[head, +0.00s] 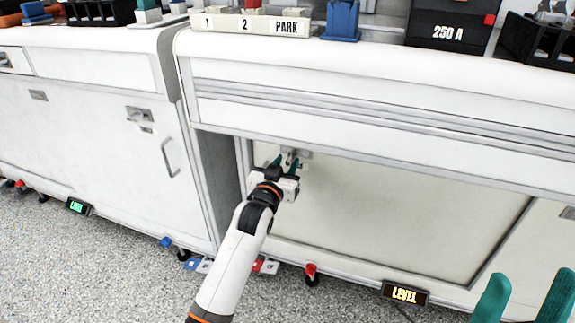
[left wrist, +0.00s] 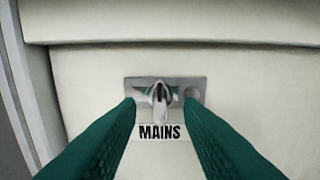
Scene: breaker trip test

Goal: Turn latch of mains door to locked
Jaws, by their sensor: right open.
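The mains door (head: 400,215) is a pale panel recessed under the right-hand bench. Its latch (left wrist: 160,94) is a small metal handle on a grey plate, above the black word MAINS (left wrist: 160,132). The handle points roughly down in the left wrist view. In the head view the latch plate (head: 303,153) is partly hidden behind my left gripper (head: 285,161). My left gripper is open, its green fingers one on each side of the handle with gaps visible. My right gripper (head: 524,300) is open and empty at the bottom right, away from the door.
A left cabinet (head: 95,125) has its own latch (head: 139,115) and a bar handle. The bench edge (head: 380,125) overhangs the mains door. A LEVEL display (head: 405,294) sits low.

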